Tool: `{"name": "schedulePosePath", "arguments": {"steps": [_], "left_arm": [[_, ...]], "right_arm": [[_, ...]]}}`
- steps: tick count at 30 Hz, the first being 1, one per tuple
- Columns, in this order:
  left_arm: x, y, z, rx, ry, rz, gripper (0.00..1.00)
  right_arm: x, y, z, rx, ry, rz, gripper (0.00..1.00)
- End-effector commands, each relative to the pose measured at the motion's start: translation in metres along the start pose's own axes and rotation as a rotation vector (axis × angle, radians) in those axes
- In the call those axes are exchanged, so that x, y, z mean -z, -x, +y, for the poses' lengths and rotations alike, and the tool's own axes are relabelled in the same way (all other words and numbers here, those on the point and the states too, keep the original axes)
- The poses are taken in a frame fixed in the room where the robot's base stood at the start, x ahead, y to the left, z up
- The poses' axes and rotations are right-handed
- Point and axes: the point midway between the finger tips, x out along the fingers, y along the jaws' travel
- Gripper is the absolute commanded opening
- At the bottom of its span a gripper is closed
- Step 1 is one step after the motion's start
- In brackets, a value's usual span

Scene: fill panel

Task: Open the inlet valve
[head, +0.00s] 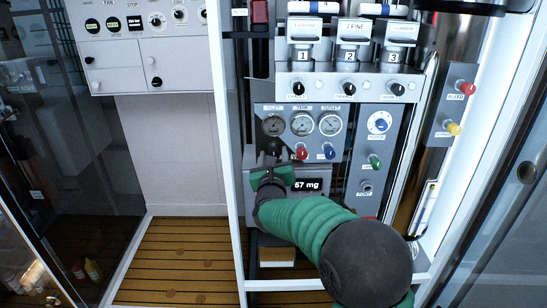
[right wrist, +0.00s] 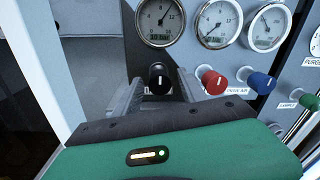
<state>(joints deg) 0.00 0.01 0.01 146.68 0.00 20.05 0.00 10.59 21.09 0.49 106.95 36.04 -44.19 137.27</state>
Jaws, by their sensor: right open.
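The inlet valve is a black knob (right wrist: 159,78) with a white vertical mark, under the left gauge; it also shows as a small dark knob (head: 274,147) in the head view. My right gripper (right wrist: 160,88) is open, with one finger on each side of the black knob. Whether the fingers touch it, I cannot tell. In the head view my right gripper (head: 273,164) reaches up to the panel from below, its green arm covering the lower panel. The inlet gauge (head: 272,125) is above the knob. My left gripper is not in view.
A red knob (right wrist: 212,82) sits close right of the right finger, with a blue knob (right wrist: 262,83) beyond it. A white upright post (head: 228,150) stands left of the panel. Slatted floor (head: 180,260) is clear at lower left.

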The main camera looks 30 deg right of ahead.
Motion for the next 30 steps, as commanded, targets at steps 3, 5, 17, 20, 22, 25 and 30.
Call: {"name": "schedulePosePath", "arguments": {"steps": [3, 5, 17, 20, 22, 25, 30], "left_arm": [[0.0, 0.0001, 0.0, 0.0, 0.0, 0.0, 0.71], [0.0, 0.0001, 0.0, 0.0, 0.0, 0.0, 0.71], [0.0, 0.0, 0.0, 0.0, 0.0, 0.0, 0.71], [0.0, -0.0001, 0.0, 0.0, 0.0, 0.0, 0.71], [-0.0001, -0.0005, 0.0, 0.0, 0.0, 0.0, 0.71], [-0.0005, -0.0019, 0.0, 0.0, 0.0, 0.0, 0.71], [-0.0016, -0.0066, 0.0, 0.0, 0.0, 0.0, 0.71]], "right_arm": [[-0.0001, 0.0003, 0.0001, 0.0, 0.0, 0.0, 0.49], [-0.0001, 0.0003, 0.0002, 0.0, 0.0, 0.0, 0.44], [0.0003, 0.0006, 0.001, -0.001, 0.0, 0.001, 0.0], [0.0005, 0.0006, 0.0012, -0.002, 0.001, 0.001, 0.0], [0.0007, 0.0006, 0.0014, -0.002, 0.005, 0.001, 0.0], [0.0012, 0.0006, 0.0017, -0.002, 0.02, 0.0, 0.0], [0.0021, 0.0007, 0.0023, -0.001, 0.08, -0.003, 0.0]]}}
